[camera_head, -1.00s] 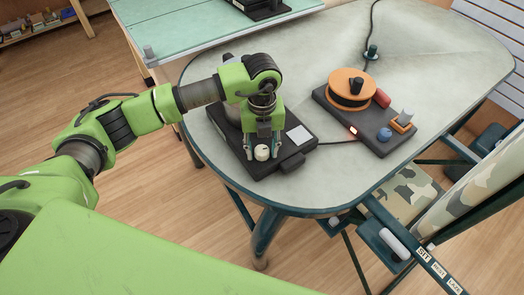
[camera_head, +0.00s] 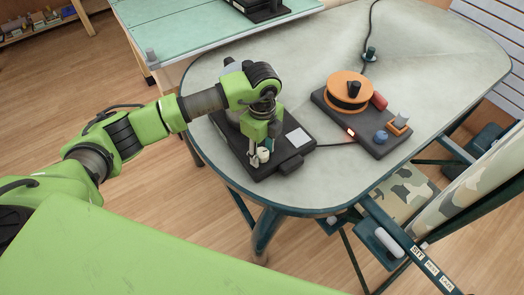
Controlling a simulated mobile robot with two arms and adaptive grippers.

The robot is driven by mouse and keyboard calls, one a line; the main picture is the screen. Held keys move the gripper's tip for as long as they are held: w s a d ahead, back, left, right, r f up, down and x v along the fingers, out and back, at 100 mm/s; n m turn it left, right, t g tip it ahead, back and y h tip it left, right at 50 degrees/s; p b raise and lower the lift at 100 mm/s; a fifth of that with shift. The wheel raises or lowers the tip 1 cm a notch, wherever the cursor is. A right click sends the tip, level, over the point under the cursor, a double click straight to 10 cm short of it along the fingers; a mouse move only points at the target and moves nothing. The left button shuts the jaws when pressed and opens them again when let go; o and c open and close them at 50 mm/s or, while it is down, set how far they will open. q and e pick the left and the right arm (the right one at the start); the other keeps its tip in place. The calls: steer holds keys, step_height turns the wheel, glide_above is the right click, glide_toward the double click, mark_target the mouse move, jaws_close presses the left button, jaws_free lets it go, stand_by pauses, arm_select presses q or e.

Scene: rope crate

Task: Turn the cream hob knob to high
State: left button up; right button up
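The cream hob knob (camera_head: 263,156) sits near the front of a dark, flat hob unit (camera_head: 290,162) on the table. A white square plate (camera_head: 298,138) lies on the unit beside it. My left gripper (camera_head: 260,153) points straight down over the knob, with its fingertips low on either side of it. One finger is on the knob's left and the other is behind it, partly hidden. I cannot tell whether the fingers touch the knob. The knob's marking is too small to read. My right gripper is not in view.
A cable joins board and hob. A camouflage chair (camera_head: 412,190) stands at right.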

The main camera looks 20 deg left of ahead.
arm_select(q)
steer(key=shift+r+n, duration=0.1)
steer(key=shift+n, duration=0.9)
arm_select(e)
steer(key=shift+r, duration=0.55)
arm_select(q)
steer(key=shift+p, duration=0.35)
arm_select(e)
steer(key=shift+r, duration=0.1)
